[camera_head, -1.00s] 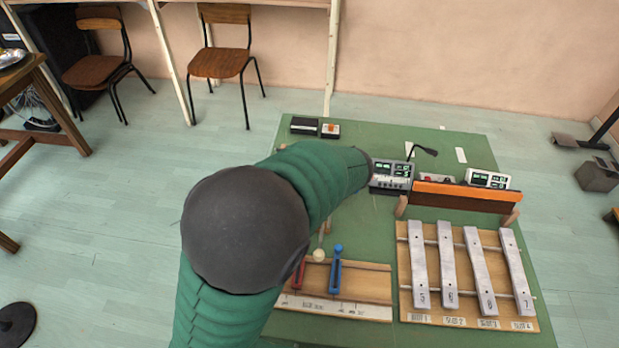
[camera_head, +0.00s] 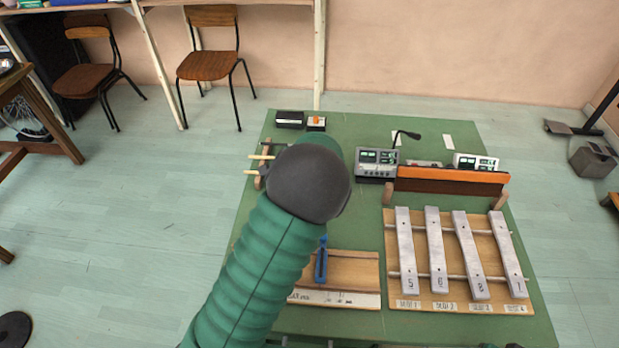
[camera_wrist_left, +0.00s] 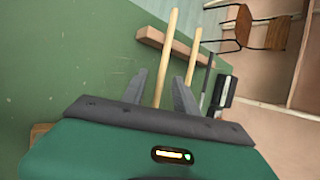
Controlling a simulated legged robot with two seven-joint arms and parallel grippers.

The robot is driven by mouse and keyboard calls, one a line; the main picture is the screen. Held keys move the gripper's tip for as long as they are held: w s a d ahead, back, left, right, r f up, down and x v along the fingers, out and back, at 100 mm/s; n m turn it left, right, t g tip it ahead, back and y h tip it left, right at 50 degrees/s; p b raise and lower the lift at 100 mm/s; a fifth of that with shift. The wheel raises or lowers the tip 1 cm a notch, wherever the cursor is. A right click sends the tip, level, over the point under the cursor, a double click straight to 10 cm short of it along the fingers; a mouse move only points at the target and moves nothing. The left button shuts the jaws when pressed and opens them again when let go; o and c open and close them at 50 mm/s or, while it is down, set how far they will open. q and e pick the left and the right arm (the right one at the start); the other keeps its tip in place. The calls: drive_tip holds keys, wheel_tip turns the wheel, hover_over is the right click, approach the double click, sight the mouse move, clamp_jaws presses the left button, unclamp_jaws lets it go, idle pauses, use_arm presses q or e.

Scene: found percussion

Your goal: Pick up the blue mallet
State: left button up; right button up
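In the head view a blue piece (camera_head: 321,262), upright and slim, stands on a wooden rack board (camera_head: 352,270). My left arm covers the rack's left part, and no mallet head shows clearly. Two pale wooden sticks (camera_head: 258,164) poke out left of my arm, over a wooden bar. The left wrist view shows the same kind of sticks: one stick (camera_wrist_left: 171,35) runs between the fingers, another (camera_wrist_left: 193,57) passes by the right finger. I cannot tell which belongs to the blue mallet. My left gripper (camera_wrist_left: 160,77) is open, its fingers apart around the first stick. My right gripper is out of view.
A metal-bar instrument (camera_head: 461,250) fills the green table's (camera_head: 350,140) right side. Behind it are an orange-topped wooden bar (camera_head: 452,180) and grey devices (camera_head: 377,163) with green displays. Two small boxes lie at the back left. Chairs stand beyond.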

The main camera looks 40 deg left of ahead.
use_arm(q)
drive_tip(key=shift+r, duration=0.1)
drive_tip(key=shift+a+f, duration=0.3)
drive_tip(key=shift+a, duration=0.35)
drive_tip(key=c, duration=0.7)
drive_tip(key=shift+d+r, duration=0.2)
drive_tip(key=shift+d, duration=0.25)
clamp_jaws()
drive_tip(key=shift+a+f, duration=0.1)
drive_tip(key=shift+a, duration=0.2)
drive_tip(key=shift+d, duration=0.1)
